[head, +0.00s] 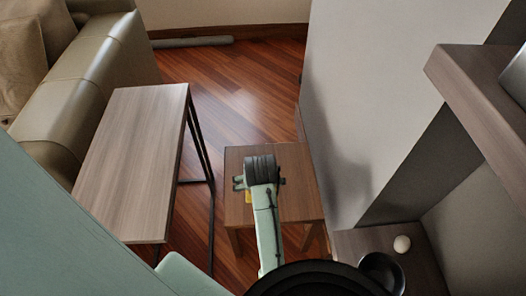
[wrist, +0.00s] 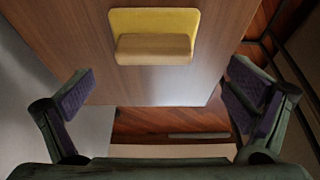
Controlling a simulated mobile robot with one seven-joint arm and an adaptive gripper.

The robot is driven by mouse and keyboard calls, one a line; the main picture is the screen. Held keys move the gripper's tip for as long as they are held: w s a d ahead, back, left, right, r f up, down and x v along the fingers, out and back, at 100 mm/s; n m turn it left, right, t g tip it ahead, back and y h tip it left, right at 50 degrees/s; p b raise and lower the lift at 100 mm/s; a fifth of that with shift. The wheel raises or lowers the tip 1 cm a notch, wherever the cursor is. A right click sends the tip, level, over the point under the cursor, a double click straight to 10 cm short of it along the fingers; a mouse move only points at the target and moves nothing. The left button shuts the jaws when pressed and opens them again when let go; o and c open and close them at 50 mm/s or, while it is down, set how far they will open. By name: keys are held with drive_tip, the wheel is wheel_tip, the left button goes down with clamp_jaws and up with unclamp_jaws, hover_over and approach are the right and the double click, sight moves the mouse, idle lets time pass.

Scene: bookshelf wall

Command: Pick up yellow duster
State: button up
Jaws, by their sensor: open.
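The yellow duster (wrist: 153,22) lies on a small wooden table (wrist: 80,50) in the wrist view, with a tan block-shaped handle (wrist: 153,48) along one side. In the head view only a small yellow part (head: 248,197) shows beside my arm on the small table (head: 300,198); my arm hides the rest. My gripper (wrist: 160,100) is open and empty, its two fingers wide apart. It is over the small table in the head view (head: 258,182). The duster lies beyond the fingertips in the wrist view, apart from them and between their lines.
A larger side table (head: 135,150) with an empty top stands left of the small table. A sofa (head: 90,80) is behind it. A grey wall (head: 365,90) stands close on the right. A shelf with a white ball (head: 402,244) and a dark round bowl (head: 381,271) is at lower right.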

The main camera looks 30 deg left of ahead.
drive_tip(key=shift+w+d+x, duration=0.1)
drive_tip(key=shift+d+x, duration=0.05)
drive_tip(key=shift+x, duration=1.35)
drive_tip(key=shift+w+d+x, duration=0.1)
drive_tip(key=shift+w+x, duration=0.05)
drive_tip(key=shift+x, duration=1.35)
drive_tip(key=shift+c, duration=0.5)
drive_tip(key=shift+r, duration=0.1)
drive_tip(key=c, duration=1.2)
drive_tip(key=shift+r, duration=0.5)
drive_tip(key=v, duration=0.2)
drive_tip(key=shift+s+r, duration=0.2)
drive_tip(key=shift+r, duration=0.05)
drive_tip(key=s+d, duration=0.2)
drive_tip(key=s, duration=0.2)
drive_tip(key=s+d+r+b, duration=0.1)
drive_tip(key=s, duration=0.4)
drive_tip(key=s+d+b, duration=0.1)
drive_tip(key=s+d, duration=0.1)
drive_tip(key=s, duration=0.3)
drive_tip(key=shift+d+r, duration=0.3)
drive_tip(key=shift+d, duration=0.05)
